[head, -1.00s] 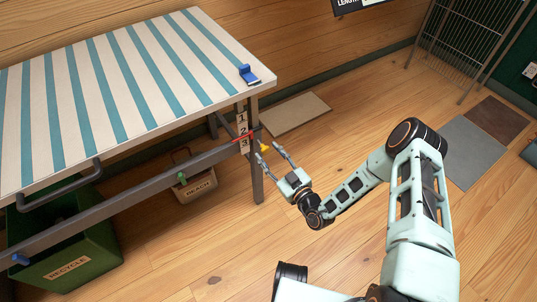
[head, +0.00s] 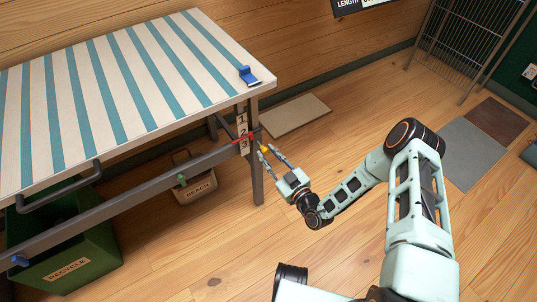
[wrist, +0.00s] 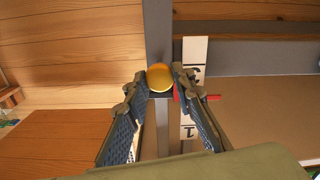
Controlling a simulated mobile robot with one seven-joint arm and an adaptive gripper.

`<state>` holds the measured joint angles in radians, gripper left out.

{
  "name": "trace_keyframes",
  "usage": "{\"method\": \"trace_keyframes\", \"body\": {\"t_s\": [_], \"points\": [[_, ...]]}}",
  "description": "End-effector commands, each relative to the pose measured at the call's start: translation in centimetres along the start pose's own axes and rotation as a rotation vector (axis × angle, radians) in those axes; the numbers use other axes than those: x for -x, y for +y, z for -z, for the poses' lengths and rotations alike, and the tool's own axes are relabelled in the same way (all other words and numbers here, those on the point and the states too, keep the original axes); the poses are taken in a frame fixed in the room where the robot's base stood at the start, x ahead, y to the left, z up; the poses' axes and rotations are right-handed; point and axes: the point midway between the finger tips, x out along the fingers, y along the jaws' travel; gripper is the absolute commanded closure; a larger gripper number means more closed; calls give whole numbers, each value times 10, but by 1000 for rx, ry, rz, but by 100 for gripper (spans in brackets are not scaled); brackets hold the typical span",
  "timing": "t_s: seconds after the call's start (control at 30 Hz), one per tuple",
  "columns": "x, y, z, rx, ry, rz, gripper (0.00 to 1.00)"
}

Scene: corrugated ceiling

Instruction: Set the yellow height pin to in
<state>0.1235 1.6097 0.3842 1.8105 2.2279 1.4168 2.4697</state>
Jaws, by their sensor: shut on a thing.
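The yellow height pin (head: 264,148) sticks out from the table's leg, beside the white number strip (head: 243,132) marked 1, 2, 3. In the wrist view the pin shows as a round yellow knob (wrist: 160,77) between my fingertips. My gripper (head: 268,152) is shut on the knob, one finger on each side. A red pointer (head: 243,137) lies across the strip near the 3. How deep the pin sits is hidden behind the knob.
The striped table (head: 120,80) carries a blue clamp (head: 249,76). A beige bin (head: 195,187) and a green recycle bin (head: 70,250) stand underneath.

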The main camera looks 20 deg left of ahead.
Motion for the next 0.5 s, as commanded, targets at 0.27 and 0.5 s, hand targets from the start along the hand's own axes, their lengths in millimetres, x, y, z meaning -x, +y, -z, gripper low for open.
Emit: {"method": "trace_keyframes", "body": {"t_s": [0.27, 0.5], "points": [[-17, -2, -5, -9, -5, -4, 100], [-29, -1, -2, -3, -4, 1, 100]]}}
